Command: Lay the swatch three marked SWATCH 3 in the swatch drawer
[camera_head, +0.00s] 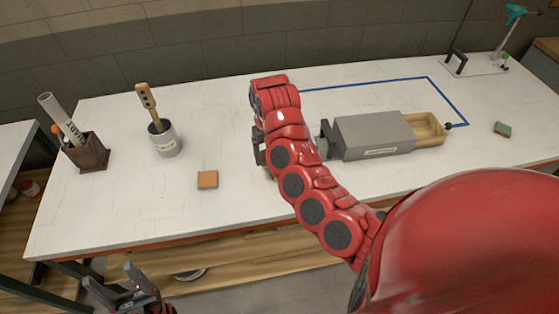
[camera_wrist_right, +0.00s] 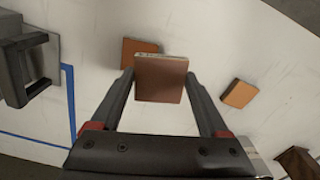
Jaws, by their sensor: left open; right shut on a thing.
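My right gripper (camera_wrist_right: 160,77) is shut on a brown-red square swatch (camera_wrist_right: 160,84), held between its fingertips above the white table. No mark on this swatch can be read. In the head view my red right arm hides the held swatch and most of the gripper. The swatch drawer (camera_head: 428,130) is a pale wooden tray sticking out of the right end of a grey housing (camera_head: 372,134), with a dark knob on its front. The housing's label is unreadable. My left gripper (camera_head: 128,284) is open and empty, low at the left, in front of the table.
An orange swatch (camera_head: 207,180) lies on the table; another (camera_wrist_right: 138,48) lies partly behind the held one. A green swatch (camera_head: 503,130) lies at right. A brown pen holder (camera_head: 86,153) and grey cup (camera_head: 165,142) stand left. Blue tape (camera_head: 445,98) runs behind the housing.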

